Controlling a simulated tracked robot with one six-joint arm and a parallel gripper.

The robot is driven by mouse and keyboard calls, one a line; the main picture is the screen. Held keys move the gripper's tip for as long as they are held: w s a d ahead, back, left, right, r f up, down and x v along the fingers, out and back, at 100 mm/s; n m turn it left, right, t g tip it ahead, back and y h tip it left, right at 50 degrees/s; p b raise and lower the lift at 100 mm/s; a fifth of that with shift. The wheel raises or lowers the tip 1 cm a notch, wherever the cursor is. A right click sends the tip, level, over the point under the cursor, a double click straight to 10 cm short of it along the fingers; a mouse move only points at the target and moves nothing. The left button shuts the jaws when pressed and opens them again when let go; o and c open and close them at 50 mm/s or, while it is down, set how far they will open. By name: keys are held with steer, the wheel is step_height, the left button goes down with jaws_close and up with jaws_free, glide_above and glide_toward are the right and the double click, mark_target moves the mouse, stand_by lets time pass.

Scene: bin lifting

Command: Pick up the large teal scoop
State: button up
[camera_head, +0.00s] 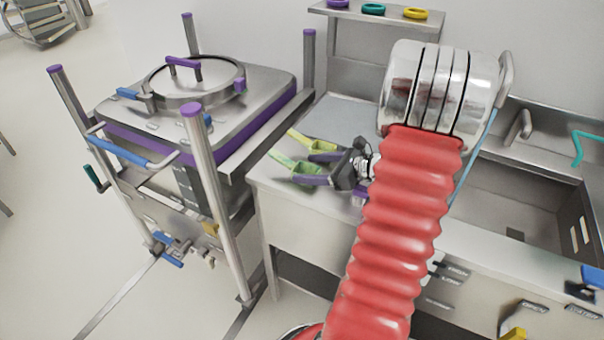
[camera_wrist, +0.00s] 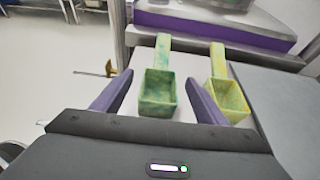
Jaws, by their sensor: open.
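Two scoops lie side by side on the worktop. One is mottled green-teal (camera_wrist: 158,98), with a square cup and a paler yellow-green handle pointing away from my gripper. It also shows in the head view (camera_head: 300,166). The other scoop (camera_wrist: 228,97) is yellower and lies to its right in the wrist view; it shows behind the first in the head view (camera_head: 320,146). My gripper (camera_wrist: 159,78) is open, with one purple finger on each side of the green-teal scoop's cup. The right finger is between the two scoops. I cannot tell whether the fingers touch either scoop.
A sink basin (camera_head: 530,200) is at the right. A shelf (camera_head: 340,12) with coloured rings is at the back. My red arm hides part of the worktop.

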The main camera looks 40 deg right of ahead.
mark_target(296, 167)
steer(key=shift+w+a+f, duration=0.2)
steer(key=shift+w+f, duration=0.05)
steer(key=shift+w, duration=0.35)
steer(key=shift+x, duration=2.75)
steer(key=c, duration=1.2)
steer(key=shift+o, duration=0.2)
step_height(296, 167, up, 10)
